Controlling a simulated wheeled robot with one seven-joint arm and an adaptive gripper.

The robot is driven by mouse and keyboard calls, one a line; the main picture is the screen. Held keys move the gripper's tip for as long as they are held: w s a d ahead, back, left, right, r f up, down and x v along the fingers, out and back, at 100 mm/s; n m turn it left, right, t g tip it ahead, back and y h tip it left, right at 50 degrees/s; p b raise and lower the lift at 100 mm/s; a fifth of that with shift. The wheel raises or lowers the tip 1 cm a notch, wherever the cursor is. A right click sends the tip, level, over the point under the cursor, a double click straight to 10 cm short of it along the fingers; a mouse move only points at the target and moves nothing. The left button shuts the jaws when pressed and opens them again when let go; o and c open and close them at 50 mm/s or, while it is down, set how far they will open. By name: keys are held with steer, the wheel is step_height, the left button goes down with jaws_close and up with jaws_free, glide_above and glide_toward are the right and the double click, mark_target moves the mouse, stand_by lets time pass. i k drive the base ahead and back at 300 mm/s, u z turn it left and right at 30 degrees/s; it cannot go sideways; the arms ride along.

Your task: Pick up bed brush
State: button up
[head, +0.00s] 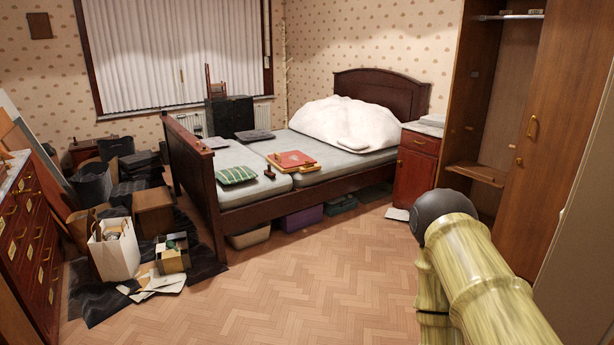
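The bed (190,170) stands in the middle of the room, with a dark wooden frame and a grey mattress. I cannot tell for sure which thing is the bed brush. A small dark brown item (269,174) lies on the mattress near the foot end and may be it, but it is too small to tell. Beside it are a green striped cushion (237,175) and a red flat box or book (291,159) on something yellowish. My arm shows at the lower right, well short of the bed; my gripper is not in view.
Parquet floor (300,290) is clear in front of the bed. Bags, boxes and papers crowd the left around a white bag (114,252), by a red drawer chest (30,240). A red nightstand (416,168) and open wardrobe (545,140) stand right.

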mark_target(267, 173)
steer(key=z, duration=0.2)
steer(key=i, duration=2.1)
steer(key=u, duration=0.15)
steer(key=i, duration=1.95)
steer(key=u, duration=0.8)
steer(key=i, duration=1.35)
steer(key=u, duration=0.35)
